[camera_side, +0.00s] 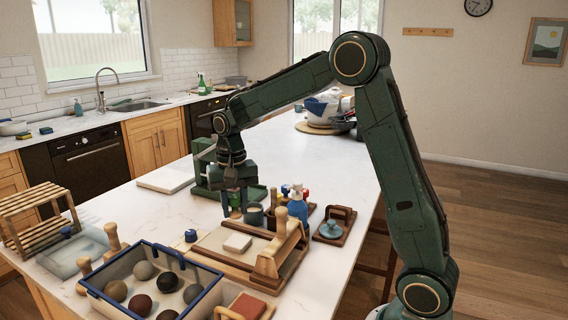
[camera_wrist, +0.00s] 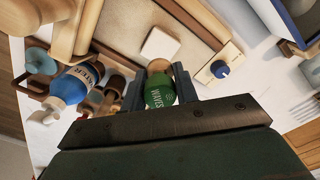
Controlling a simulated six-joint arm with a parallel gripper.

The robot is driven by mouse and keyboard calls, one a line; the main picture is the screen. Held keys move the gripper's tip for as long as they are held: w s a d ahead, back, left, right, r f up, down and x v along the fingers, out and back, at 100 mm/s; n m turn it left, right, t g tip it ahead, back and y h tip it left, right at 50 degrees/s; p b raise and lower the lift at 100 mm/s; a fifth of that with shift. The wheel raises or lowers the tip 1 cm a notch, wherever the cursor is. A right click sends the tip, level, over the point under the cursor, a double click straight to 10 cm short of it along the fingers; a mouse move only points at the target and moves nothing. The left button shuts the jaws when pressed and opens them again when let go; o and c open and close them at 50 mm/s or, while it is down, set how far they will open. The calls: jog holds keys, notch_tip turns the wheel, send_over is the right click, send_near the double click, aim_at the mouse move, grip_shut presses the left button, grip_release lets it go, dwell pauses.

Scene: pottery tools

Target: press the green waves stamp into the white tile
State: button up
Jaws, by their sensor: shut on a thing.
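My gripper (camera_side: 236,207) is shut on the green waves stamp (camera_wrist: 159,93), whose lettering shows in the wrist view. The gripper also shows there (camera_wrist: 160,82), one finger on each side of the stamp. The stamp's round wooden end points toward the tile. In the side view the stamp (camera_side: 235,214) is mostly hidden between the fingers. The white tile (camera_side: 237,243) lies flat on the beige board (camera_side: 212,244). It also shows in the wrist view (camera_wrist: 160,43), just beyond the stamp. The stamp is behind the tile in the side view and appears apart from it.
A wooden roller (camera_side: 283,246) lies along the board's right side. A blue water bottle (camera_side: 297,208) and small pots stand behind it. A blue-rimmed crate (camera_side: 186,314) of clay balls is in front. A small box with a blue knob (camera_side: 190,236) sits left of the board.

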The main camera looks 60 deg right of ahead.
aim_at(237, 240)
jog(key=shift+f, duration=0.1)
jog(key=shift+f, duration=2.85)
jog(key=shift+f, duration=0.7)
jog(key=shift+r, duration=0.15)
jog(key=shift+r, duration=2.95)
